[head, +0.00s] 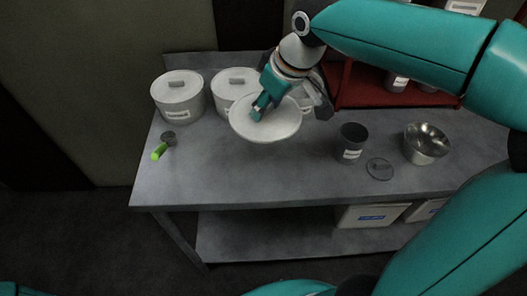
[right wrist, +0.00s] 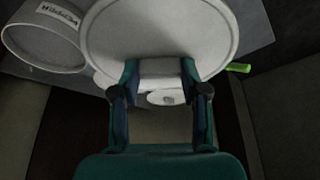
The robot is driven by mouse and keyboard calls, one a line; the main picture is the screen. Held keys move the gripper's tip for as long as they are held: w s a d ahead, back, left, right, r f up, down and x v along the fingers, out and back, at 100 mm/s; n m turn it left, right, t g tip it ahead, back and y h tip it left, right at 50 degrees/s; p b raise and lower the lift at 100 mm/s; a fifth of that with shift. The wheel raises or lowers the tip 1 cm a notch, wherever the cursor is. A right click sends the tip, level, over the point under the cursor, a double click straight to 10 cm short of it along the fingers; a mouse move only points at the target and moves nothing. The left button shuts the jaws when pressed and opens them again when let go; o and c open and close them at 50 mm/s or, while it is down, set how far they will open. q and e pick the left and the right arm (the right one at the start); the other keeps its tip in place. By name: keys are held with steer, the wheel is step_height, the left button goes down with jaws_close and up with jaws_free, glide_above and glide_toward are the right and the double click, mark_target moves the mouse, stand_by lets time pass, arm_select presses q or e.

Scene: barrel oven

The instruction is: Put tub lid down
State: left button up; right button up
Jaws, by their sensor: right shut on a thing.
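A round white tub lid (head: 278,128) hangs tilted above the grey table, held by its handle in my right gripper (head: 262,104). In the right wrist view the lid (right wrist: 205,35) fills the top middle, and the gripper (right wrist: 160,82) is shut on the handle. Two white tubs with lids on stand at the back left: the left tub (head: 178,101) and the middle tub (head: 218,100). A third tub (head: 307,105) is mostly hidden behind the lid and my gripper. A labelled tub (right wrist: 42,35) is beside the lid in the right wrist view. My left gripper is not in view.
A green-handled tool (head: 161,149) lies at the table's left. A dark cup (head: 352,140), a small dark lid (head: 380,169) and a metal bowl (head: 426,146) stand at right. A red shelf (head: 364,87) is behind. The table's front middle (head: 245,175) is clear.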

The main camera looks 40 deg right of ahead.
steer(key=b, duration=0.1)
glide_above(263, 160)
steer(key=s, duration=0.1)
step_height(263, 160, down, 12)
steer(key=shift+s+d+f, duration=0.1)
steer(key=shift+d+f, duration=0.05)
steer(key=shift+f, duration=0.1)
steer(key=shift+f+b, duration=0.35)
steer(key=shift+f, duration=1.8)
steer(key=shift+f, duration=0.15)
steer(key=o, duration=1)
steer(key=shift+s, duration=0.1)
